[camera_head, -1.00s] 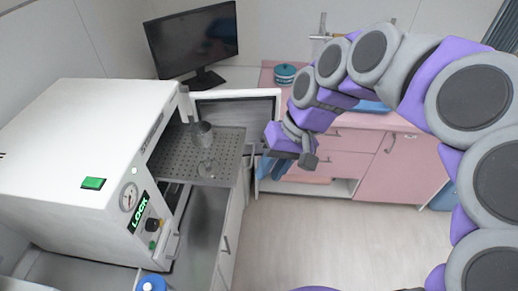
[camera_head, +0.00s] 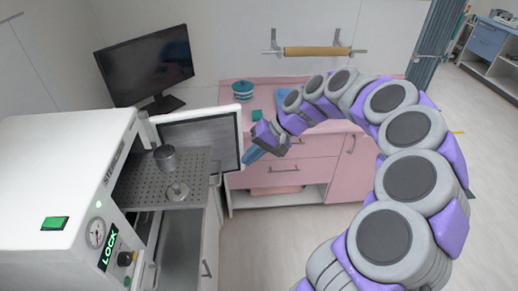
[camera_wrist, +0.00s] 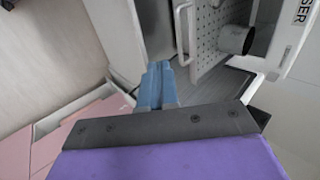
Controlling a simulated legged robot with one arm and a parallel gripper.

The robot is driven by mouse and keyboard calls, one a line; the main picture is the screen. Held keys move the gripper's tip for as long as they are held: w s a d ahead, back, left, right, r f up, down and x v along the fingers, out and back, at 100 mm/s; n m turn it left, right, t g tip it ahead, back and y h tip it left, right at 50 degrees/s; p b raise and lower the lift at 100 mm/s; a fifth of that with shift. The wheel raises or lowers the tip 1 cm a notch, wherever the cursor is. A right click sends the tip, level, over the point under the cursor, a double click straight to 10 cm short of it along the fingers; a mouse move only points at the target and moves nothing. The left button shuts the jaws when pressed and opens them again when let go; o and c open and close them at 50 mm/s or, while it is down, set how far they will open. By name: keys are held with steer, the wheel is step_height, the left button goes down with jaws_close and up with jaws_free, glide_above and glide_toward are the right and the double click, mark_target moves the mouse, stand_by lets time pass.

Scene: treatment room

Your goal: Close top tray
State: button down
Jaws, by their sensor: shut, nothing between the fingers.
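The top tray (camera_head: 142,186) is a grey perforated shelf sticking out of the front of the white sterilizer (camera_head: 60,185). A metal cup (camera_head: 165,158) and a small clear or shiny item (camera_head: 177,191) sit on it. In the wrist view the tray (camera_wrist: 207,38) shows at upper right with the cup (camera_wrist: 236,40). My gripper (camera_head: 250,157) has blue fingers and is shut and empty. It is to the right of the tray, in front of the open door panel's right edge. In the wrist view the fingers (camera_wrist: 158,80) are together, apart from the tray.
The sterilizer's open door (camera_head: 200,140) stands behind the tray. A lower compartment (camera_head: 180,245) below the tray is open. A monitor (camera_head: 145,65) and a pink cabinet (camera_head: 295,160) stand behind. The floor (camera_head: 270,250) at front right is clear.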

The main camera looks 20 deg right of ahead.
steer(key=w+a+f, duration=0.1)
steer(key=a+f, duration=0.2)
steer(key=a, duration=0.2)
steer(key=shift+w+a+b, duration=0.3)
steer(key=shift+w+b, duration=0.1)
steer(key=shift+f, duration=0.1)
steer(key=p, duration=0.8)
glide_toward(132, 178)
steer(key=x, duration=0.6)
steer(key=shift+a+f, duration=0.1)
steer(key=shift+a, duration=0.1)
steer(key=shift+d, duration=0.1)
